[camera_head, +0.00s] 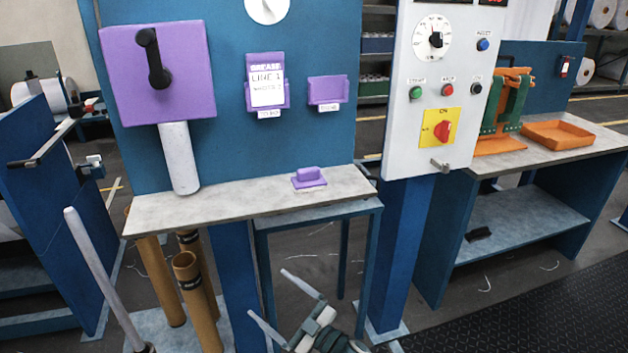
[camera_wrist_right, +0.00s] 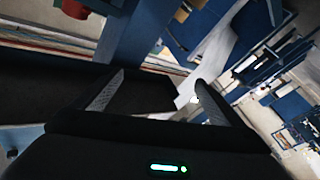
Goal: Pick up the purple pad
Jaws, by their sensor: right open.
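The purple pad (camera_head: 309,177) is a small block with a raised grip. In the right wrist view the gripper (camera_wrist_right: 159,78) also shows open and empty, and I cannot make out the pad there. My left gripper is not in view.
A blue panel above the shelf carries a purple box (camera_head: 190,85) with a black handle and two purple holders (camera_head: 267,92). A white control box (camera_head: 440,100) stands right of the shelf. Brown tubes (camera_head: 188,275) stand below. An orange tray (camera_head: 558,135) sits on the right bench.

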